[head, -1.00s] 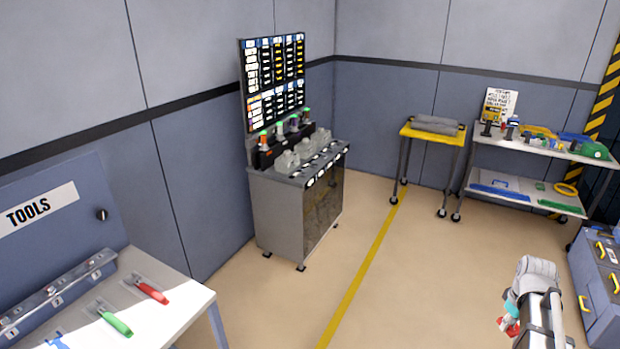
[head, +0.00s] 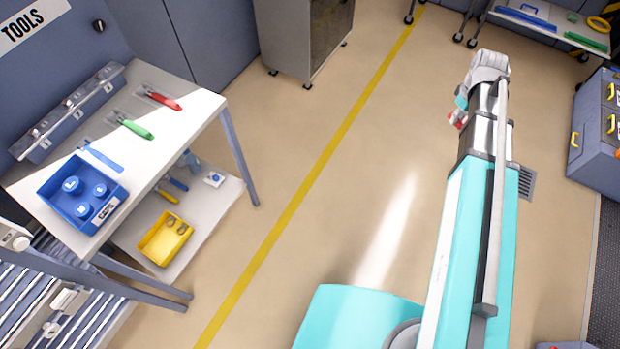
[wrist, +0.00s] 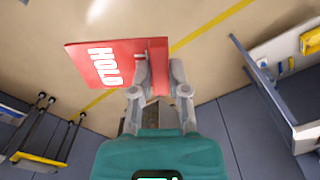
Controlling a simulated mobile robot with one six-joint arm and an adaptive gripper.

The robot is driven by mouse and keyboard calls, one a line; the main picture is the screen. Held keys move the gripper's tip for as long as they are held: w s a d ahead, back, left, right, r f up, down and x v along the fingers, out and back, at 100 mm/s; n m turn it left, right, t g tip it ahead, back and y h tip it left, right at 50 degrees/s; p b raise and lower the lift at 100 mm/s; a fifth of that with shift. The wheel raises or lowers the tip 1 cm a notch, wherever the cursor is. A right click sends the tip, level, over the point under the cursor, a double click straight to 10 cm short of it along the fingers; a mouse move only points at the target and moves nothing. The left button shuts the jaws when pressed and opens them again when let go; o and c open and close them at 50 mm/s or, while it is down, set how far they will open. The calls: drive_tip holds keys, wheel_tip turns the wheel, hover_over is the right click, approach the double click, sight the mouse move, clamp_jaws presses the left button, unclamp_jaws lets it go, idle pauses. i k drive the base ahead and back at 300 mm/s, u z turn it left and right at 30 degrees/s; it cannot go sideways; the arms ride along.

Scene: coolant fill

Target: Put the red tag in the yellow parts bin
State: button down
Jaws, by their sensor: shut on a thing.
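The red tag (wrist: 105,63), with white HOLD lettering, is between the fingers of my gripper (wrist: 157,68) in the wrist view. My gripper is shut on it and holds it in the air above the floor. In the head view the gripper is mostly hidden by my arm, and only a small red part of the tag (head: 457,120) shows. The yellow parts bin (head: 165,238) sits on the lower shelf of the tool bench at the left, with a few small round parts inside. It also shows at the right edge of the wrist view (wrist: 311,41), well apart from the tag.
The tool bench top (head: 185,125) carries red and green-handled tools and a blue bin (head: 83,194). Its leg (head: 240,158) stands beside the shelf. A grey cabinet (head: 303,40) stands behind. Open floor with a yellow line (head: 310,185) lies between bench and arm.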

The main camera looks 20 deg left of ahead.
sight(168, 239)
drive_tip(key=z, duration=0.15)
drive_tip(key=i, duration=0.1)
drive_tip(key=u, duration=2.9)
drive_tip(key=i, duration=0.6)
drive_tip(key=u, duration=0.05)
